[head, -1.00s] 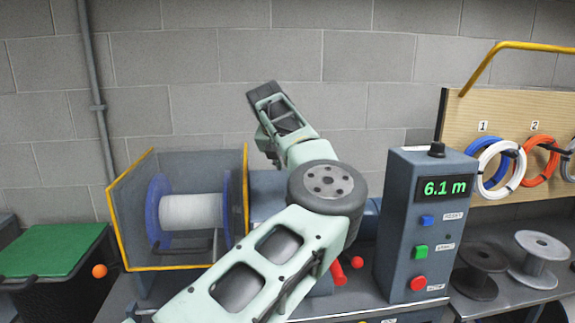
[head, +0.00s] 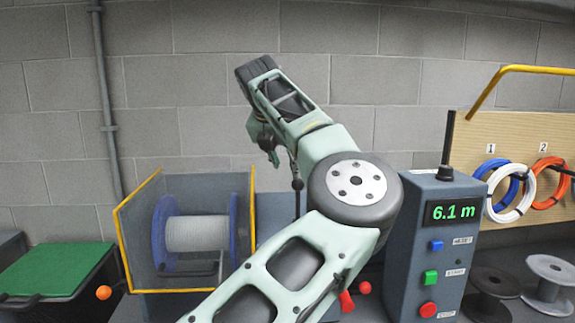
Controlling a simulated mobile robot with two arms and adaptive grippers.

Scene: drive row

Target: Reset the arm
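My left arm (head: 285,280), pale green with dark joints, rises from the bottom middle and bends up and left at a round grey-capped joint (head: 355,180). Its far end, with the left gripper (head: 268,140), is in the air in front of the block wall, above the spool guard. The gripper is small and partly hidden by the arm's own links, so its fingers do not show clearly. I see nothing held there. My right gripper is not in the head view.
A yellow-edged guard (head: 122,230) encloses a blue-flanged spool (head: 197,234) at left. A control box (head: 405,245) reading 6.1 m stands close right of the arm. A green-topped bin (head: 55,268) is far left. A pegboard with cable coils (head: 512,190) hangs right. Open air lies above.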

